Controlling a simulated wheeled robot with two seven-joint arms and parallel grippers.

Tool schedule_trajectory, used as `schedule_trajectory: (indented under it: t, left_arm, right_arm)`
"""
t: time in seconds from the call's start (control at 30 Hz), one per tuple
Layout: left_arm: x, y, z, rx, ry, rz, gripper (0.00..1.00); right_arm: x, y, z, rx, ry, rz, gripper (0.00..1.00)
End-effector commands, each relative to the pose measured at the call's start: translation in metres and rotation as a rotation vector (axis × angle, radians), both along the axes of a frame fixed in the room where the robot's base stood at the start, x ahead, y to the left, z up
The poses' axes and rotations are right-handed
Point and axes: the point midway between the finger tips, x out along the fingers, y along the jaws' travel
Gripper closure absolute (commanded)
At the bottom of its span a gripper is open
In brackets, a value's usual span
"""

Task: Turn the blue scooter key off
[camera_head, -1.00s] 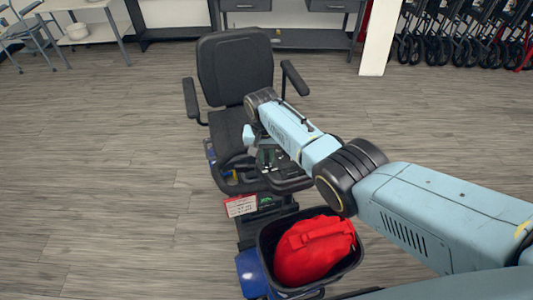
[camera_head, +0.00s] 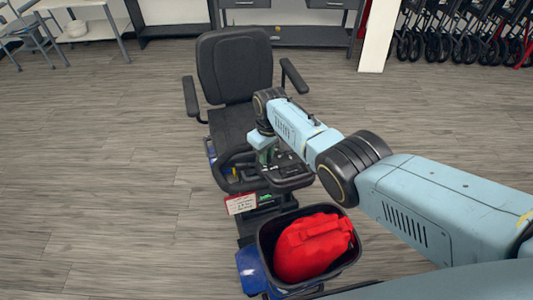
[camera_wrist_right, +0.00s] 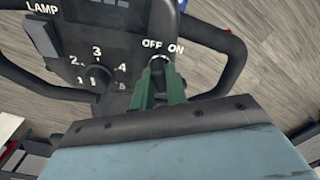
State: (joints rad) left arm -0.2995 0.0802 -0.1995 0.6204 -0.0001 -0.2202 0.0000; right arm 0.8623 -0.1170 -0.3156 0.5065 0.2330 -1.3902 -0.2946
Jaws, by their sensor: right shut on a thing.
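The blue scooter (camera_head: 251,268) stands in the middle of the head view, its black seat (camera_head: 235,68) facing me. My right gripper (camera_head: 267,157) reaches down onto its control panel. In the right wrist view the panel (camera_wrist_right: 116,48) carries a numbered dial and a LAMP label, with OFF and ON printed side by side. The green fingers of my right gripper (camera_wrist_right: 160,80) are shut just below those labels, on the scooter key (camera_wrist_right: 159,60). Only a small pale, ring-like part of the key shows between the fingertips, so its exact angle is unclear. My left gripper is out of view.
A black basket (camera_head: 350,262) at the scooter's front holds a red bag (camera_head: 314,248). Black handlebar loops (camera_wrist_right: 225,50) flank the panel. Open wooden floor lies on both sides; folded walkers (camera_head: 465,35) stand at back right.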

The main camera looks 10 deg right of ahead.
Motion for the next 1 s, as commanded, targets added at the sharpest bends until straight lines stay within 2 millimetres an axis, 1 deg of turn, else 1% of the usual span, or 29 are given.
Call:
schedule_trajectory:
  t: [0.3,0.73,0.77,0.8,0.9,1.0]
  left_arm:
    - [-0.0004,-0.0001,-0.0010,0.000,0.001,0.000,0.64]
    - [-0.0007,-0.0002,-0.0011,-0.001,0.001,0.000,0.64]
    - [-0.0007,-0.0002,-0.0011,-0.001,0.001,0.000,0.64]
    - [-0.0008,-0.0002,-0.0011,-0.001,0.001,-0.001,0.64]
    - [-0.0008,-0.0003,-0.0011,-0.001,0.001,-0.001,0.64]
    - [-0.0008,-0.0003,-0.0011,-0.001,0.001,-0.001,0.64]
  right_arm:
    - [-0.0001,0.0000,-0.0003,0.013,0.002,0.081,1.00]
    - [-0.0001,0.0000,-0.0002,0.013,0.002,0.091,1.00]
    - [-0.0001,0.0000,-0.0002,0.013,0.002,0.091,0.83]
    - [-0.0001,0.0000,-0.0001,0.014,0.001,0.090,0.78]
    - [-0.0001,0.0000,-0.0001,0.014,0.001,0.090,0.64]
    - [0.0000,0.0000,-0.0001,0.014,0.001,0.089,0.64]
